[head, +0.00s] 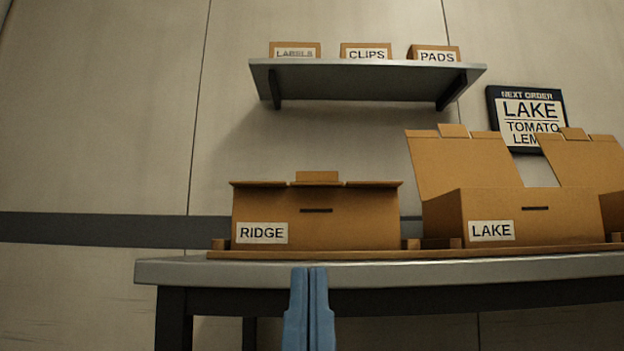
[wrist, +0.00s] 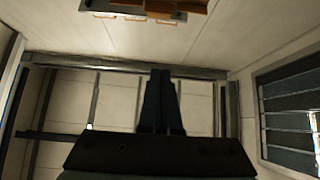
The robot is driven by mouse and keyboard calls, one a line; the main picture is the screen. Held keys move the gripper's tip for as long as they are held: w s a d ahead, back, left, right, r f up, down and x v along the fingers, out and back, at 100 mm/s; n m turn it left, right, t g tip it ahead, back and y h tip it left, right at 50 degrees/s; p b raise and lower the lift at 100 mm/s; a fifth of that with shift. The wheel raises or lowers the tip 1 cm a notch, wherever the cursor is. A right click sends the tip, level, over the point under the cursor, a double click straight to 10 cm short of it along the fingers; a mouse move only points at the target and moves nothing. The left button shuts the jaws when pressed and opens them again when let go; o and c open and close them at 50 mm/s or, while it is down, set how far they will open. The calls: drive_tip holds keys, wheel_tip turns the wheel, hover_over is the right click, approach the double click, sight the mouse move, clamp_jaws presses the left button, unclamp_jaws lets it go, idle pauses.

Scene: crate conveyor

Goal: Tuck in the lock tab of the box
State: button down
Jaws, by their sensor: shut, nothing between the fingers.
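The box labelled RIDGE (head: 350,235) stands on the table at the centre of the head view. Its lid is down over the top, with the front edge jutting slightly forward. The lock tab (head: 317,177) stands up above the middle of the lid's edge. A dark slot (head: 316,211) is in the front wall below the tab. My gripper (head: 309,270) is shut and empty, pointing up, in front of and below the box, apart from it. In the wrist view my gripper (wrist: 162,75) shows dark against the room, with the fingers together.
The open LAKE box (head: 550,225) stands to the right with its lid raised, and another open box is partly cut off beyond it. The table (head: 400,270) edge lies before the boxes. A shelf (head: 365,75) with small boxes and an order sign (head: 527,120) hang behind.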

drive_tip(key=w+r+g+p, duration=0.3)
drive_tip(key=r+p, duration=0.4)
drive_tip(key=p, duration=1.4)
drive_tip(key=w+r+g+p, duration=0.2)
drive_tip(key=r+p, duration=0.5)
drive_tip(key=p, duration=1.4)
drive_tip(key=w+d+r+g+p, duration=0.1)
drive_tip(key=w+r+g+p, duration=0.2)
drive_tip(key=p, duration=1.8)
wheel_tip(320, 180, up, 4)
drive_tip(key=shift+w+r+g, duration=0.1)
drive_tip(key=shift+w+g, duration=0.25)
drive_tip(key=shift+g, duration=0.75)
drive_tip(key=shift+f, duration=0.2)
drive_tip(key=p, duration=0.1)
hover_over(316, 179)
drive_tip(key=s, duration=0.4)
drive_tip(key=shift+w+d+f, duration=0.1)
drive_tip(key=shift+w+f, duration=0.1)
drive_tip(key=shift+f, duration=0.65)
drive_tip(key=shift+w+a+f, duration=0.1)
drive_tip(key=shift+w+f, duration=0.1)
drive_tip(key=shift+f, duration=0.65)
drive_tip(key=shift+w+d+f, duration=0.1)
drive_tip(key=shift+w+f, duration=0.1)
drive_tip(key=shift+f, duration=0.65)
